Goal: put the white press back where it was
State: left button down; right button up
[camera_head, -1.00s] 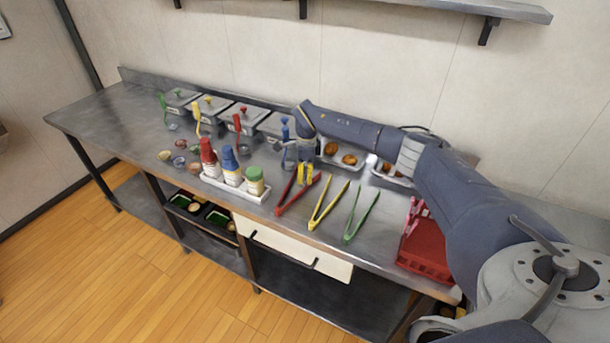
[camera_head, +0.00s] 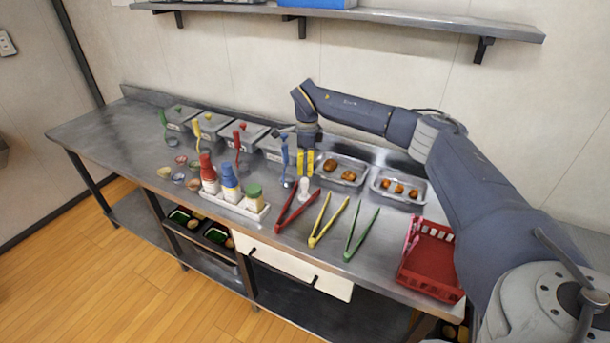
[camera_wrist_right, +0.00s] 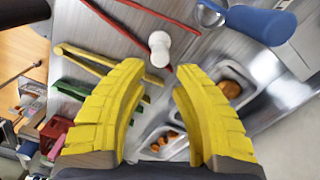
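The small white press (camera_head: 304,187) stands on the steel counter, between the upper end of the red tongs and my right gripper. In the right wrist view the white press (camera_wrist_right: 159,48) shows its round white top, beyond my fingertips and between them. My right gripper (camera_head: 305,163) has yellow fingers and points down at the counter behind the press. In the right wrist view my right gripper (camera_wrist_right: 160,75) has its fingers spread, with nothing between them. The press looks apart from both fingers. My left gripper is in neither view.
Red tongs (camera_head: 297,210), yellow tongs (camera_head: 322,232) and green tongs (camera_head: 352,240) lie in front. A blue-handled ladle (camera_head: 285,160) stands close left of the gripper. Food trays (camera_head: 363,183) lie to the right, with a red basket (camera_head: 430,262) in front. Sauce bottles (camera_head: 230,180) stand left.

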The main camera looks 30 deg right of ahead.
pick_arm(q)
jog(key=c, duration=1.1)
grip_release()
